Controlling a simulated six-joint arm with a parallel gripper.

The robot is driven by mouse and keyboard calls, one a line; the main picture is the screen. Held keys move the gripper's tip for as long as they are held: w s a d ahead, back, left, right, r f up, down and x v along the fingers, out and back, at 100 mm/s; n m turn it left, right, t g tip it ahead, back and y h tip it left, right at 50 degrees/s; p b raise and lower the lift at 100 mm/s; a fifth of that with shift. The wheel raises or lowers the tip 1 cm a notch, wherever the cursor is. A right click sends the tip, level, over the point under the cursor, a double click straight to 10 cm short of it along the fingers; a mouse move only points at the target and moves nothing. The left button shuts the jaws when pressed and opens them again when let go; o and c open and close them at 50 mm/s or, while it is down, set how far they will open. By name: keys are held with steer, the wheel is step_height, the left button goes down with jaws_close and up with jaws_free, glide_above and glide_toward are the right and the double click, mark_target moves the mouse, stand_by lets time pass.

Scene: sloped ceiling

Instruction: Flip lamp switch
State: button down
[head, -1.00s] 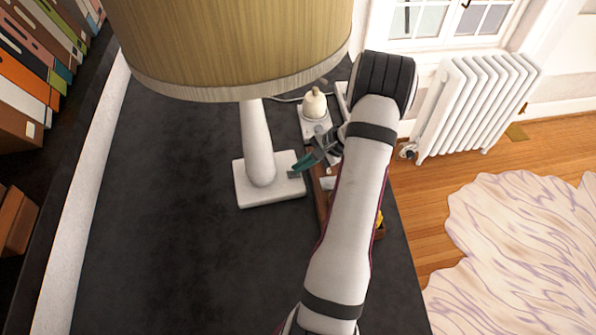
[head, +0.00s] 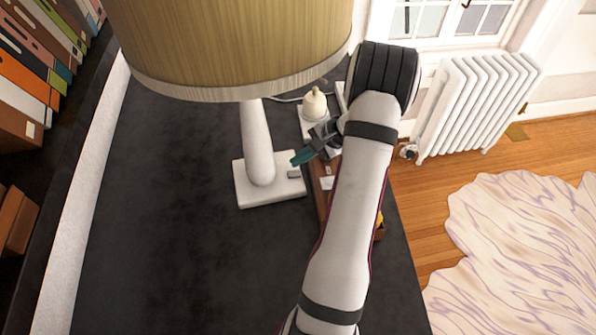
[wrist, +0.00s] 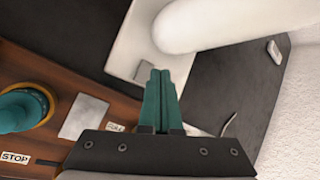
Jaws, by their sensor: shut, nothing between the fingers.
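The lamp (head: 256,140) has a white post, a square white base (head: 262,196) and a beige shade (head: 235,45). The switch (head: 294,174) is a small grey block on the right part of the base. It also shows in the wrist view (wrist: 143,73), just left of my fingertips. My gripper (head: 295,160) has teal fingers pressed together and empty. It is over the base's right edge, slightly beyond the switch in the head view. In the wrist view the fingertips (wrist: 160,73) appear apart from the switch. I cannot tell which way the switch is set.
A wooden box (wrist: 105,108) with a STOP label and a teal and yellow knob (wrist: 25,108) stands beside the base. A cream bottle-shaped object (head: 314,104) stands behind my gripper. The dark tabletop (head: 160,240) is clear left of the lamp.

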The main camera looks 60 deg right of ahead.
mark_target(297, 174)
steer(key=shift+w+a+r, duration=0.1)
steer(key=shift+a+r, duration=0.05)
steer(key=shift+r, duration=0.8)
steer(key=shift+w+a+r, duration=0.1)
steer(key=shift+r, duration=0.8)
steer(key=s+a+f+g, duration=0.1)
steer(key=s+a, duration=0.1)
steer(key=a, duration=0.2)
steer(key=s+a+f+g, duration=0.1)
steer(key=s+a+f, duration=0.1)
steer(key=a, duration=0.3)
steer(key=s+a+f+n+g, duration=0.1)
steer(key=s+a, duration=0.1)
steer(key=a, duration=0.3)
steer(key=shift+s+f+g+y, duration=0.1)
steer(key=shift+f+g+y, duration=0.15)
steer(key=shift+g+y, duration=0.05)
steer(key=w+a+r+n+g, duration=0.1)
steer(key=a+r+n, duration=0.35)
steer(key=a, duration=0.35)
steer(key=a+r+n+g, duration=0.1)
steer(key=a+r+n, duration=0.3)
steer(key=a+r, duration=0.3)
steer(key=s+a+r+n+g+h, duration=0.1)
steer(key=s+a+r+n, duration=0.3)
steer(key=s+a+n, duration=0.2)
steer(key=s+a, duration=0.2)
steer(key=shift+a+r+g+h, duration=0.2)
steer(key=shift+a+g+h, duration=0.1)
steer(key=shift+a+h, duration=0.1)
